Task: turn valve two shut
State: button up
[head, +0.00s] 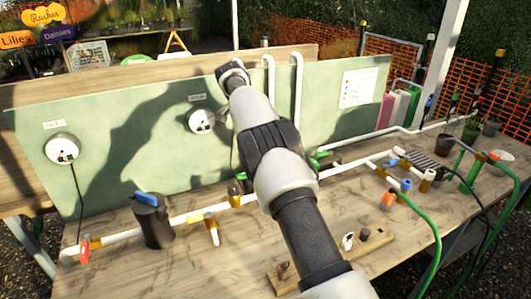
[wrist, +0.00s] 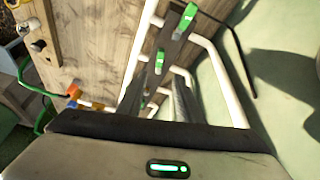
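Several valves sit on white pipework on the wooden bench, and I cannot read which is valve two. A red-handled valve (head: 85,250) is at the left end of the front pipe. A green-handled valve (head: 318,156) stands right of my arm. In the wrist view, a green piece (wrist: 188,17) and a second green piece (wrist: 159,62) show beyond my gripper (wrist: 160,98). Its dark fingers look apart with nothing clearly between them. In the head view my arm's end is by the green board, fingers hidden.
The green board (head: 110,120) with two round white gauges (head: 62,150) stands behind the pipes. White upright pipes (head: 297,85) rise over its top. A black pot with a blue top (head: 153,222) stands at front left. Green hoses (head: 430,230) hang at right.

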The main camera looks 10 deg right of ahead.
jog(key=v, duration=0.3)
jog(key=shift+s+a+r, duration=0.1)
jog(key=shift+a+r, duration=0.1)
jog(key=shift+r, duration=0.15)
